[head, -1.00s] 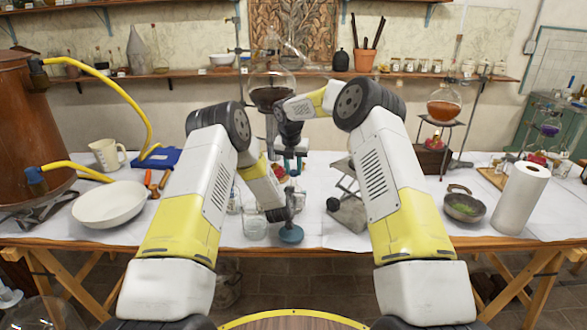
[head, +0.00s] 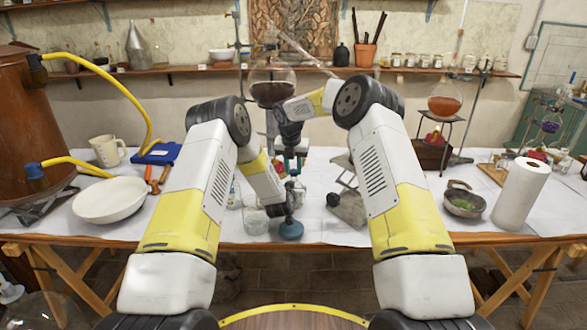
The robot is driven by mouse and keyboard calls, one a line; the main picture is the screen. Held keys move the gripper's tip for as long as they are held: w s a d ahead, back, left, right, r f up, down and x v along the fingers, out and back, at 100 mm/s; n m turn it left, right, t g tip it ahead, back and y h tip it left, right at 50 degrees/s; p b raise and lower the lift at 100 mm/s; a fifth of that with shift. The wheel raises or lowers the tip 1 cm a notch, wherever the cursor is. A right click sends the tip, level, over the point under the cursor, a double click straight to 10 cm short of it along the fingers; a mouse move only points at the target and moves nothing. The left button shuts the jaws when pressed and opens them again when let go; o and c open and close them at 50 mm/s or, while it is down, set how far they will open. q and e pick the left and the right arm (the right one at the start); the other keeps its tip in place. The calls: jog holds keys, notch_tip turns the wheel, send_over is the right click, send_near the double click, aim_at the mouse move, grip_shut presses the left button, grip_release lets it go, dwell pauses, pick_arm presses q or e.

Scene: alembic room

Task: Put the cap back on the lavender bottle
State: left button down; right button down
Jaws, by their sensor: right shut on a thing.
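My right gripper (head: 292,164) points down over the middle of the table. My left gripper (head: 290,226) is low near the table's front edge, left of the metal jack stand. I cannot pick out the lavender bottle for certain; small glassware between the two grippers is partly hidden by my arms.
A glass beaker (head: 255,221) stands just left of my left gripper. A metal jack stand (head: 347,208) is to the right. A white bowl (head: 110,202) and a copper still (head: 35,135) are at left. A mortar (head: 463,203) and a paper roll (head: 521,195) are at right.

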jog(key=shift+f, duration=0.55)
jog(key=m, duration=0.2)
jog(key=m+h, duration=0.1)
jog(key=m, duration=0.1)
jog(key=m+g, duration=0.1)
jog(key=m, duration=0.1)
jog(key=shift+w+a+m+h, duration=0.15)
jog(key=shift+a+m+h, duration=0.15)
jog(key=m, duration=0.3)
jog(key=m+g, duration=0.1)
jog(key=shift+w+d+f+m+h, duration=0.1)
jog(key=shift+w+f+m+h, duration=0.05)
jog(key=shift+w+m+h, duration=0.2)
jog(key=shift+s+m, duration=0.2)
jog(key=shift+m, duration=0.65)
jog(key=c, duration=1.1)
grip_release()
jog(key=shift+o, duration=0.2)
jog(key=o, duration=0.5)
jog(key=shift+o, duration=0.2)
